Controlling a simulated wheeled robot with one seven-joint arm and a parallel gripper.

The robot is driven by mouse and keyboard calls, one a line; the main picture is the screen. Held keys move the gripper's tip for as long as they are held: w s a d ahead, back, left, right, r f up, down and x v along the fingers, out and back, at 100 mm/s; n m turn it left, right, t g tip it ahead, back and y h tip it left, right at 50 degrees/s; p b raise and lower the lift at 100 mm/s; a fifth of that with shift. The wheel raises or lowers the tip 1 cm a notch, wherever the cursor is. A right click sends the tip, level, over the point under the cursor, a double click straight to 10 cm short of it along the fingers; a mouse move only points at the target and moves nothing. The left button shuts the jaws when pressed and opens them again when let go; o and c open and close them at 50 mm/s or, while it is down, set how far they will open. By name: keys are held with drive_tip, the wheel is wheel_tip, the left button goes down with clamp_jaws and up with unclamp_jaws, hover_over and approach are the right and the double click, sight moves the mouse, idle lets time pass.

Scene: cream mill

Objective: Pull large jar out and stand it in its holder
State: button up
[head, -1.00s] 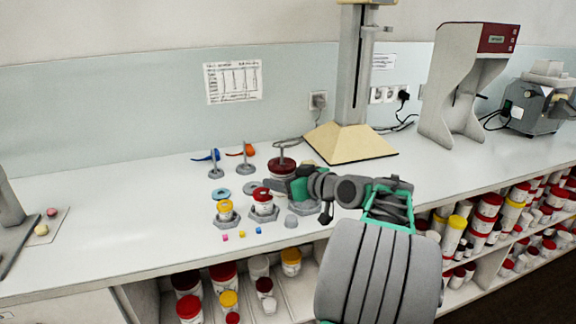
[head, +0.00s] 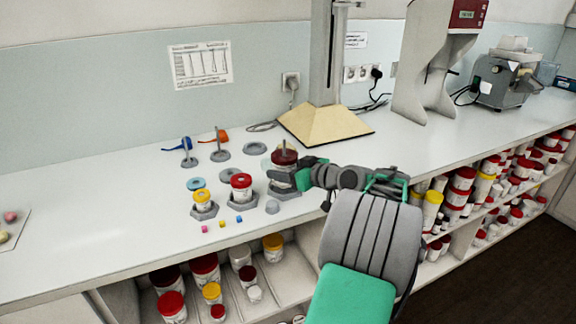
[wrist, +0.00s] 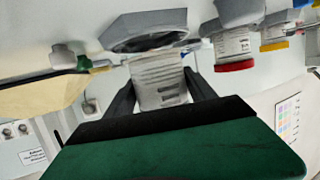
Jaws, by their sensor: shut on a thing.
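The large jar has a dark red lid (head: 284,158) and a white labelled body that shows in the wrist view (wrist: 158,80). My gripper (head: 298,172) is shut on the jar body from the right side in the head view. The jar is upright. A grey hexagonal holder (head: 284,189) is directly below it; the wrist view, which is upside down, shows this holder (wrist: 150,28) at the jar's base. I cannot tell whether the base is fully seated. My fingers hide part of the jar body in the head view.
A red-lidded jar (head: 241,184) and a yellow-lidded jar (head: 203,198) stand in hexagonal holders to the left. Small cubes (head: 221,224) lie in front. Two rod stands (head: 219,152) and a cream pyramid-shaped base (head: 326,124) are behind.

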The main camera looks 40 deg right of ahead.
drive_tip(key=shift+f+b, duration=0.9)
drive_tip(key=shift+f, duration=0.2)
idle(0.5)
drive_tip(key=o, duration=1.4)
drive_tip(key=shift+o, duration=1.1)
drive_tip(key=shift+o, duration=0.2)
drive_tip(key=shift+f, duration=0.1)
drive_tip(key=shift+o, duration=0.9)
drive_tip(key=shift+r+p+v, duration=0.1)
drive_tip(key=shift+r+v, duration=0.1)
drive_tip(key=shift+v, duration=1.2)
drive_tip(key=shift+r+p+v, duration=0.15)
drive_tip(key=shift+r+v, duration=0.1)
drive_tip(key=shift+v, duration=1.15)
drive_tip(key=shift+r+p+v, duration=0.1)
drive_tip(key=shift+r+v, duration=0.1)
drive_tip(key=shift+v, duration=1.2)
drive_tip(key=shift+w, duration=0.2)
